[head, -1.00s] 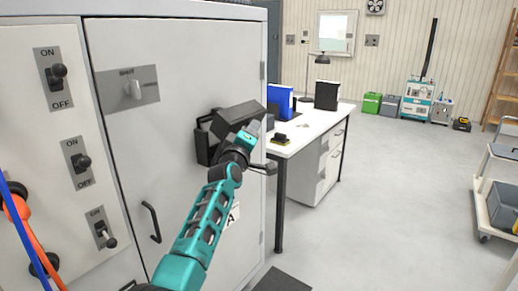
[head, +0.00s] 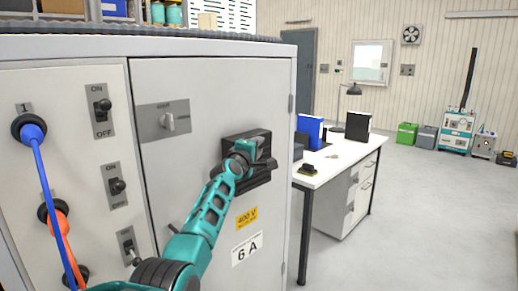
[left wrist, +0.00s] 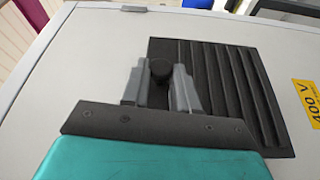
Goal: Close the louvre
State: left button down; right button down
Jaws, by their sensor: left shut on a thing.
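The louvre (head: 260,176) is a black slatted panel on the grey cabinet door, lying about flat against it. It also shows in the left wrist view (left wrist: 232,75), its slats close together. My left gripper (head: 258,158) is at the louvre, its arm hiding part of the panel's left side. In the left wrist view my left gripper's grey fingers (left wrist: 161,88) are shut on a small dark round knob (left wrist: 160,68) on the louvre. My right gripper is not in view.
A plate with a rotary knob (head: 168,122) is left of the louvre. Toggle switches (head: 103,106) and plugged blue and orange cables (head: 38,160) are farther left.

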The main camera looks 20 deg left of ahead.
pick_arm(q)
jog(key=shift+a+r, duration=0.1)
jog(key=shift+r, duration=0.3)
jog(key=c, duration=1.2)
grip_release()
jog(key=o, duration=0.3)
jog(key=shift+f, duration=0.1)
jog(key=shift+o, duration=0.2)
jog(key=shift+f, duration=0.15)
jog(key=s+p, duration=0.2)
jog(key=s, duration=1.1)
jog(key=shift+d+f+p, duration=0.25)
jog(key=shift+d+p, duration=0.05)
